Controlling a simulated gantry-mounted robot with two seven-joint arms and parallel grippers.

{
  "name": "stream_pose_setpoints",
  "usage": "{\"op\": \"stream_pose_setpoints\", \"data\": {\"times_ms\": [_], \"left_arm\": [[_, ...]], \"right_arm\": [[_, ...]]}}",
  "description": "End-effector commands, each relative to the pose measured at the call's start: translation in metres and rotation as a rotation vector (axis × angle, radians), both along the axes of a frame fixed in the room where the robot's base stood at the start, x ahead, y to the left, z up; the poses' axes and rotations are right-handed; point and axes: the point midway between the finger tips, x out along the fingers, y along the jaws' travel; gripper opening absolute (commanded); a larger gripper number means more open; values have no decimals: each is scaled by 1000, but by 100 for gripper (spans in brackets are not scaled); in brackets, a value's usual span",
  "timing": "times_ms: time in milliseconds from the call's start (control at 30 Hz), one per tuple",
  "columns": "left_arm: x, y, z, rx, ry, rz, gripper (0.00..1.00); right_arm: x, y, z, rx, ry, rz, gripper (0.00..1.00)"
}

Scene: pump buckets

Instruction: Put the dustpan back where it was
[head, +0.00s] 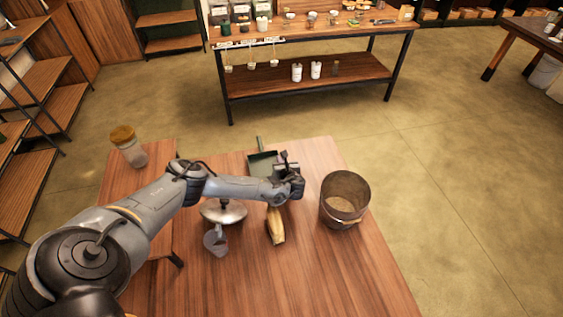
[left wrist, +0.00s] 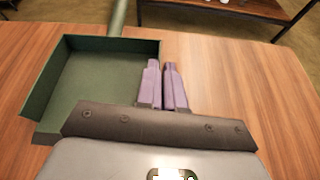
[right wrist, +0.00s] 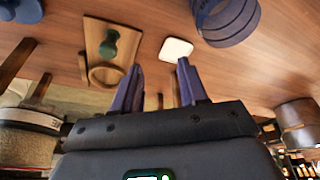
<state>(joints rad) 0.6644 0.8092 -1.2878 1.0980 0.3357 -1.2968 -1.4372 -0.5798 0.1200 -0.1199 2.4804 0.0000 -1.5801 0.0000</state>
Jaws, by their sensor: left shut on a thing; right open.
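The green dustpan (head: 262,164) is at the far edge of the wooden table in the head view, its handle pointing away from me. In the left wrist view the dustpan (left wrist: 95,85) fills the upper left, its pan open and empty. My left gripper (head: 290,178) is at the dustpan's right side. Its purple fingers (left wrist: 163,85) are shut on the pan's right side wall. I cannot tell whether the pan touches the table. My right gripper (right wrist: 160,72) is open with nothing between its fingers; it does not show in the head view.
On the table (head: 300,280) are a metal bucket (head: 345,200), a yellowish brush (head: 276,228), a grey scoop (head: 216,240) and a metal dish (head: 222,211) under my arm. A lidded jar (head: 128,147) stands at the left. The table's right front is clear. A workbench (head: 310,80) stands behind.

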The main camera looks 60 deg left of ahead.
Motion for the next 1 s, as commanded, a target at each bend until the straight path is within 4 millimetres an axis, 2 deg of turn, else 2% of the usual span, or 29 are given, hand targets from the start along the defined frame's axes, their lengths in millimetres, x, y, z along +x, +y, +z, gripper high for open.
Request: {"op": "stream_pose_setpoints", "data": {"times_ms": [267,300,467,800,1000], "left_arm": [[0,0,-1,0,0,0,0],[0,0,-1,0,0,0,10],[0,0,-1,0,0,0,32],[0,-1,2,0,1,-1,32],[-6,-18,11,0,1,-4,32]], "right_arm": [[0,1,0,4,0,-3,43],[0,1,0,4,0,-3,43],[0,1,0,4,0,-3,43],[0,0,1,0,0,0,43],[0,-1,6,-5,0,4,43]]}}
